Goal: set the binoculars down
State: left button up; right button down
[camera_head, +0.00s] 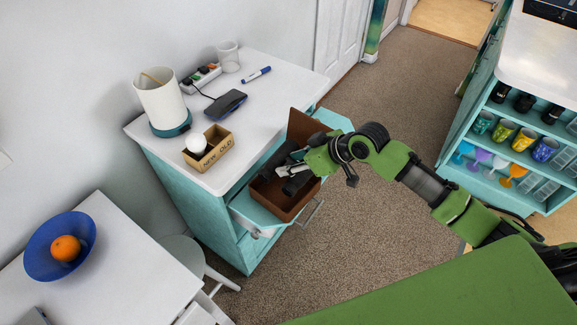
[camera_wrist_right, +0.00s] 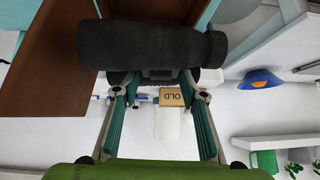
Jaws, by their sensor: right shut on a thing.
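The black binoculars (camera_head: 297,184) are in the jaws of my right gripper (camera_head: 288,169), inside or just over the brown box (camera_head: 267,205) in the open drawer. I cannot tell whether they touch the box floor. In the right wrist view, a dark barrel of the binoculars (camera_wrist_right: 150,46) lies across the fingertips of my right gripper (camera_wrist_right: 155,84). The brown box wall (camera_wrist_right: 45,60) is close on the left there. The gripper hides part of the binoculars in the head view. My left gripper is not in view.
The box has a raised lid (camera_head: 304,127). The open drawer (camera_head: 243,207) juts from the teal cabinet (camera_head: 190,200). On its white top stand a small NEW/OLD box (camera_head: 209,158), a lamp-like white cylinder (camera_head: 160,100), a dark phone-like device (camera_head: 226,104) and a marker (camera_head: 256,75).

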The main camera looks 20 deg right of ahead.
aim_at(290, 161)
jog(key=shift+w+a+f, duration=0.15)
jog(key=shift+w+f, duration=1)
jog(key=shift+w, duration=0.1)
notch_tip(290, 161, down, 3)
jog(key=shift+w+f+p, duration=0.1)
jog(key=shift+f+p, duration=0.05)
jog(key=shift+p, duration=0.65)
jog(key=shift+f+b, duration=0.35)
jog(key=shift+f, duration=0.05)
jog(key=shift+f, duration=0.2)
